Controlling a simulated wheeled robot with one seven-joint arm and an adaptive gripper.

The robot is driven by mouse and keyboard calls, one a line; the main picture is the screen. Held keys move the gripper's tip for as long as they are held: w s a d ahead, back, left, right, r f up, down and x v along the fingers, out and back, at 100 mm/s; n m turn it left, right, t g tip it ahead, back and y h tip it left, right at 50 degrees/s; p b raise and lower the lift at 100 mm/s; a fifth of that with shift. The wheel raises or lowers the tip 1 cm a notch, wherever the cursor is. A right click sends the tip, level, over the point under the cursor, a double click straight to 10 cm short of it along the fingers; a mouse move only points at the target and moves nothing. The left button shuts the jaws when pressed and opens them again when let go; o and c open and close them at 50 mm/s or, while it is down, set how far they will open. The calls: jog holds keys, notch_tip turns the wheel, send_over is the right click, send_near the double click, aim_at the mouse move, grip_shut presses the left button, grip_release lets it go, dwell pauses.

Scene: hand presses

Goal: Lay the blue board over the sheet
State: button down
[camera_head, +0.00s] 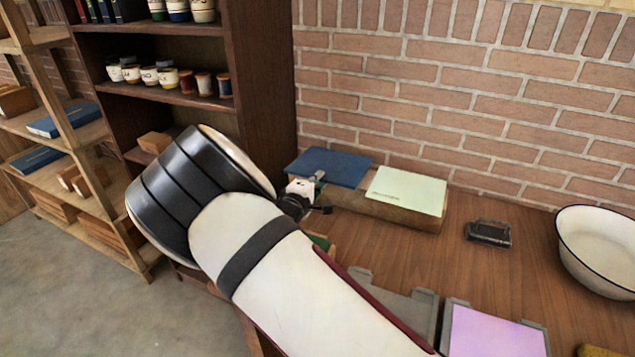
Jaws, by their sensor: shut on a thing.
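The blue board (330,167) is flat and dark, near the brick wall. It is over or just behind the left part of a wooden block; I cannot tell whether it touches the block. My gripper (317,180) is shut on its near edge, with the fingers small and partly hidden by my arm. A pale green sheet or board (407,190) lies on the block just right of the blue board. A lilac sheet (495,333) lies in a grey holder (447,317) at the bottom, partly cut off by the picture edge.
A white basin (600,247) stands at the right of the wooden table (400,260). A small dark metal object (488,232) lies left of it. A yellow thing (597,351) shows at the bottom right. Shelves (165,97) with cups stand at the left. The table's middle is clear.

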jog(key=shift+p+v, duration=5.2)
jog(key=shift+v, duration=5.9)
jog(key=shift+a+f, duration=0.1)
jog(key=shift+f, duration=0.05)
jog(key=w+d+r+n+y+b, duration=0.1)
jog(key=w+d+r, duration=0.2)
jog(key=w+d, duration=0.45)
jog(key=w+d+r+y+b, duration=0.15)
jog(key=w+d, duration=0.25)
jog(key=d, duration=0.7)
jog(key=s+d+n+y+b, duration=0.2)
jog(key=d, duration=1)
jog(key=shift+n+t+y, duration=0.35)
jog(key=shift+n+t, duration=0.05)
